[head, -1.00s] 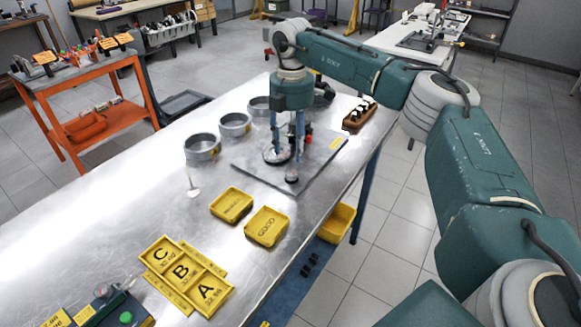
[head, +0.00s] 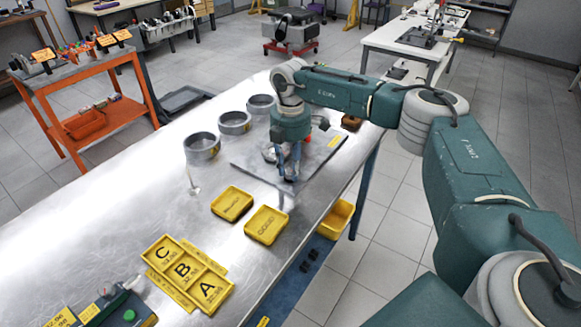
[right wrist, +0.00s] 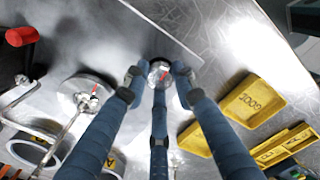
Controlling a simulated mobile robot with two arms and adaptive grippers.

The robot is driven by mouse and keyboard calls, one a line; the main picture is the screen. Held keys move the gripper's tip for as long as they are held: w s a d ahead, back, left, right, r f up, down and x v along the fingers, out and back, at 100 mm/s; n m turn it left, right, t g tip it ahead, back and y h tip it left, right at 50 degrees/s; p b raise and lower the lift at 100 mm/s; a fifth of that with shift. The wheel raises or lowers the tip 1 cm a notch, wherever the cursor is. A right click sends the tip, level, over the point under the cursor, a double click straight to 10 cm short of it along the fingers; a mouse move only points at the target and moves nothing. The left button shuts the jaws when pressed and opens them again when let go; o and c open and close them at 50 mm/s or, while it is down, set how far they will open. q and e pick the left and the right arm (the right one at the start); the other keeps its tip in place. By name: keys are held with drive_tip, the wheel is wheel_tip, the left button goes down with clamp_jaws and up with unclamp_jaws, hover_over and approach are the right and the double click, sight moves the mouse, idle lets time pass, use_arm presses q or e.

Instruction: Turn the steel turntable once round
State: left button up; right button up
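My right gripper (head: 288,174) points down over the grey plate (head: 245,165) on the steel table. In the right wrist view its blue fingers (right wrist: 158,80) stand apart around a small round steel piece (right wrist: 160,71) with a red mark. I cannot tell whether they touch it. A larger steel disc (right wrist: 86,96), also with a red mark, lies to the left with a thin rod over it. In the head view the gripper hides most of the small piece. I cannot tell for certain which of the two is the turntable. My left gripper is not in view.
Several grey rings, one (head: 202,148) nearest, stand left of the plate. Two yellow trays (head: 232,203) (head: 266,225) lie in front of it. A yellow A-B-C tray (head: 187,272) is at the front. A red-handled part (right wrist: 22,36) is near the larger disc.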

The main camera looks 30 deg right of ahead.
clamp_jaws()
drive_tip(key=n, duration=0.4)
drive_tip(key=shift+n, duration=0.4)
drive_tip(key=n, duration=0.3)
drive_tip(key=shift+n+p, duration=0.3)
drive_tip(key=n, duration=0.3)
drive_tip(key=shift+n, duration=0.3)
drive_tip(key=n, duration=0.6)
drive_tip(key=shift+b, duration=0.3)
drive_tip(key=n, duration=0.5)
drive_tip(key=shift+r+n, duration=0.1)
drive_tip(key=shift+n, duration=0.3)
drive_tip(key=shift+w, duration=0.1)
